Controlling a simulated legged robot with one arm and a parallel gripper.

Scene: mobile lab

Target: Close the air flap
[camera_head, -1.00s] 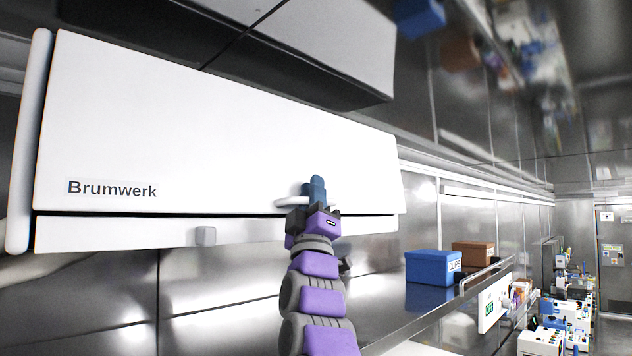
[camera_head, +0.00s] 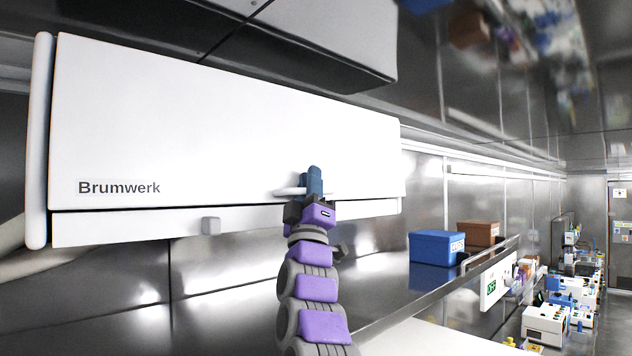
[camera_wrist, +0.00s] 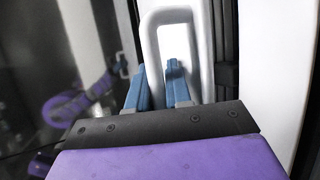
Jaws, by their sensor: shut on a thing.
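The white wall unit with the Brumwerk label has a wide front panel (camera_head: 220,130), which looks like the air flap. A dark gap runs between its lower edge and the narrow white strip (camera_head: 130,228) below. A white loop handle (camera_head: 285,191) is near the panel's lower edge, right of middle. My gripper (camera_head: 314,180) is at this handle with its blue fingers shut on it. In the wrist view, the handle (camera_wrist: 152,50) stands as a white loop, and my gripper (camera_wrist: 155,88) has one blue finger inside the loop and one outside it.
A small grey knob (camera_head: 211,226) is on the lower strip. A blue box (camera_head: 436,247) and a brown box (camera_head: 478,234) stand on the metal shelf to the right. A white overhead cabinet (camera_head: 330,35) hangs above. Lab devices (camera_head: 560,310) stand farther right.

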